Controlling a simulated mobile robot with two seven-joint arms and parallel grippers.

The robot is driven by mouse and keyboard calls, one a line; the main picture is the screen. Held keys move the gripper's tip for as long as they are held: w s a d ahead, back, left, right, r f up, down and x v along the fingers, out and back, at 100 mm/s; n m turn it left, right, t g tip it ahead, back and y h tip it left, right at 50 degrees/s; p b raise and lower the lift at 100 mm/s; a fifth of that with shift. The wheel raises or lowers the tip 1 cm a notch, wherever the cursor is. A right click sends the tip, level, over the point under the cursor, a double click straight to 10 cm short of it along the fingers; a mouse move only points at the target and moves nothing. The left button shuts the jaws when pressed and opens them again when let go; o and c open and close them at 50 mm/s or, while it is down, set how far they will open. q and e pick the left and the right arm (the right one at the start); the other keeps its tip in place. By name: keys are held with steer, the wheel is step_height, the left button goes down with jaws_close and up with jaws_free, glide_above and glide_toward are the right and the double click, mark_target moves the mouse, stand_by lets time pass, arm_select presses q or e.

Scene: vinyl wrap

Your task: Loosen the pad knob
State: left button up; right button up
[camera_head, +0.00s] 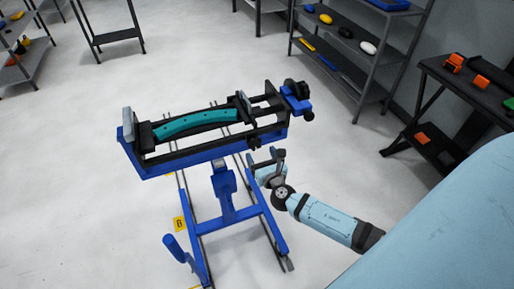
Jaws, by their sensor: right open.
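A blue and black clamping fixture (215,163) stands in the middle on a blue wheeled-looking frame. A teal curved part (195,124) lies in it between a grey pad (127,124) at the left end and another grey pad (245,106) near the right. Small dark knobs show at the right end: one knob (308,116) beside the blue block and one dark knob-like piece (253,142) on the front side. I cannot tell which is the pad knob. My right gripper (267,160) is open and empty, just below and in front of the fixture's right end. My left gripper is out of view.
A grey shelf (345,60) with several coloured objects stands behind on the right. A dark table (470,85) with orange pieces is at the far right. Two floor rails (270,220) run under the fixture.

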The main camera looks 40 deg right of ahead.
steer(key=v, duration=0.9)
steer(key=shift+b, duration=0.45)
steer(key=shift+s, duration=0.1)
steer(key=s+a+m+g+y+p, duration=0.3)
steer(key=s+a+m, duration=0.3)
steer(key=m, duration=0.9)
steer(key=s+a+m+g+y+p, duration=0.3)
steer(key=s+a+m+p, duration=0.3)
steer(key=m, duration=0.9)
steer(key=shift+s+a+r+y, duration=0.35)
steer(key=shift+a+y, duration=0.35)
steer(key=shift+y, duration=0.1)
